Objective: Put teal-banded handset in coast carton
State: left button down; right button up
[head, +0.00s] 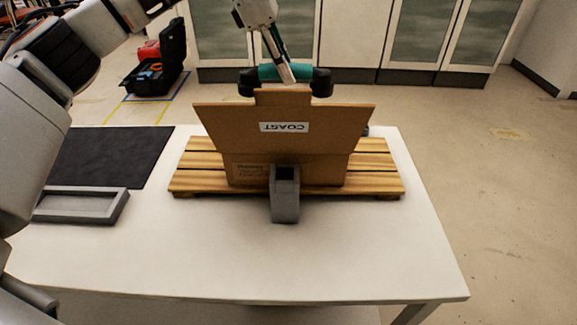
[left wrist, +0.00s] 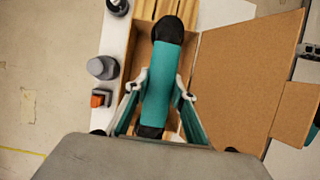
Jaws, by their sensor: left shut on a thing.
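The teal-banded handset (head: 287,73) is black at both ends with a teal middle. My left gripper (head: 291,78) is shut on its teal band and holds it above the coast carton (head: 300,142). The left wrist view shows the handset (left wrist: 160,85) between the fingers of my left gripper (left wrist: 160,98), over the carton's open top. The carton is brown cardboard with a raised flap (left wrist: 240,75) bearing an upside-down "COAST" label (head: 284,127). Its inside is hidden in the head view and partly blocked by the handset in the wrist view. My right gripper is not in view.
The carton stands on a wooden pallet (head: 385,182) on a white table (head: 200,260). A grey block-like holder (head: 285,195) stands in front of it. A dark mat (head: 110,155) and grey tray (head: 82,207) lie left. In the wrist view, a grey round object (left wrist: 102,68) stands beside the carton.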

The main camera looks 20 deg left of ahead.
pick_arm(q)
notch_tip(320, 180, down, 20)
jog(key=shift+f+b, duration=0.1)
jog(key=shift+b, duration=0.85)
jog(key=shift+f, duration=0.1)
jog(key=c, duration=1.7)
grip_release()
jog(key=shift+s, duration=0.1)
jog(key=p+v, duration=0.1)
jog(key=v, duration=1.1)
